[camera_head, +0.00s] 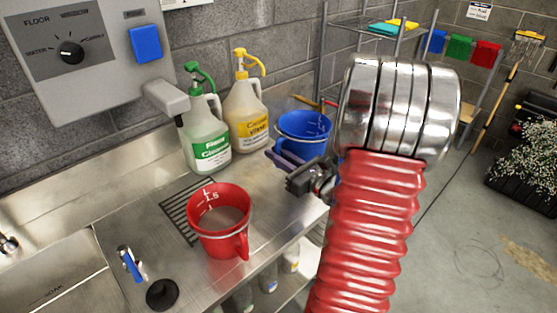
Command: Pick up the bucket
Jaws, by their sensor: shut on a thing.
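A blue bucket (300,128) with white markings inside is at the back right of the steel counter, close to the wall. My gripper (287,160) is at the bucket's near lower side, with its dark fingers towards the bucket. It is shut on the bucket; the exact contact is small and partly hidden. My red ribbed arm sleeve and silver cuff cover the right of the view.
A red measuring jug (216,232) stands by a drain grate. Green-topped (206,135) and yellow-topped (247,112) pump bottles stand left of the bucket. A sink (60,285) and tap are front left. Behind is a wire shelf (362,27).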

